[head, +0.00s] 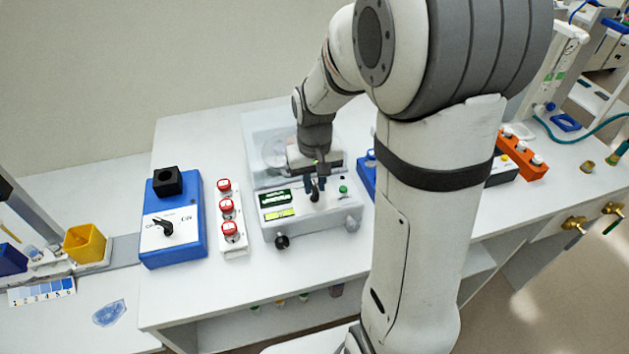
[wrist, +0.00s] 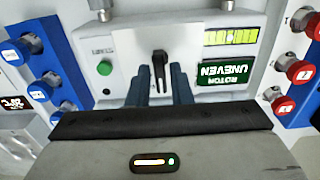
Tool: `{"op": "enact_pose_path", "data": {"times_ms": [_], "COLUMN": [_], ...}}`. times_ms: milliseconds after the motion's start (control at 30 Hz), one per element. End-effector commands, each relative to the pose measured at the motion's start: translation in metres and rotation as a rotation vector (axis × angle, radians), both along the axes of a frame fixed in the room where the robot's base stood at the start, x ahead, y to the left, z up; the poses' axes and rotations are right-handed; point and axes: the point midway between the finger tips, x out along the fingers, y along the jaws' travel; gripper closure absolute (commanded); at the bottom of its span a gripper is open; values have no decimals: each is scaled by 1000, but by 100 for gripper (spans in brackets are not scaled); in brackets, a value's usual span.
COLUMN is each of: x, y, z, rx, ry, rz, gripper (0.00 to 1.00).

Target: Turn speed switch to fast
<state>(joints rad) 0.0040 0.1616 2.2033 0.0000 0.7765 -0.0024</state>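The black speed switch (wrist: 159,66) is a lever-like knob on the front panel of a white centrifuge-like machine (head: 267,229). It also shows small in the head view (head: 315,195). My gripper (wrist: 158,80) is open, with one dark blue finger on each side of the switch. In the wrist view, gaps show between the knob and both fingers, and nothing is held. In the head view my gripper (head: 316,182) points down at the panel. Any speed marks around the switch are too small to read or hidden.
The panel has a green button (head: 343,189) and a display (wrist: 229,71) reading "ROTOR UNEVEN". A strip with red-capped knobs (head: 228,206) and a blue box (head: 187,247) with another black knob stand to the left. Another blue unit (head: 366,172) stands close on the right.

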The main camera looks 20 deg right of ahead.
Motion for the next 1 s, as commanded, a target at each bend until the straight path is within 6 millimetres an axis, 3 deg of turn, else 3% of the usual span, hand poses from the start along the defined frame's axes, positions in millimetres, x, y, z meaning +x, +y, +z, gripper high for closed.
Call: {"op": "enact_pose_path", "data": {"times_ms": [233,633,1000], "x": [0,0,0], "y": [0,0,0], "z": [0,0,-1], "rx": [0,0,0], "ry": [0,0,0], "rz": [0,-37,-265], "gripper": [100,100,100]}}
